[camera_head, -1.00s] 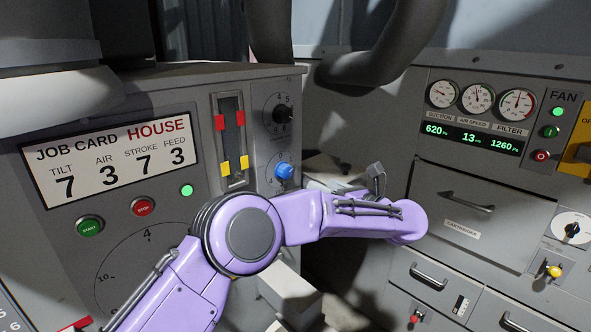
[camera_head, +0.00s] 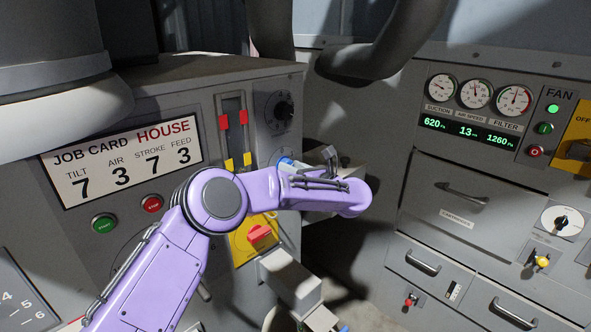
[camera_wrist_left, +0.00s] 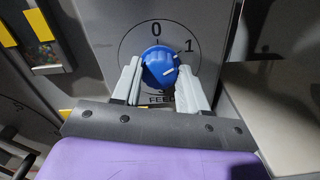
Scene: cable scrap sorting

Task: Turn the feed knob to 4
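The blue feed knob (camera_wrist_left: 160,68) sits on a round dial above a partly covered FEED label. The dial's 0 and 1 show; a lower numeral is mostly hidden. White marks show on the knob's right side, the upper one towards the 1. My left gripper (camera_wrist_left: 160,78) has one grey finger on each side of the knob, very close to it; I cannot tell whether both touch. In the head view the knob (camera_head: 287,162) is partly hidden behind my purple left arm.
The job card (camera_head: 125,162) reads FEED 3. A black knob (camera_head: 284,110) sits above the feed knob. A slider panel (camera_head: 233,130) with red and yellow tabs is to its left. A yellow panel with a red handle (camera_head: 259,234) lies below my arm.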

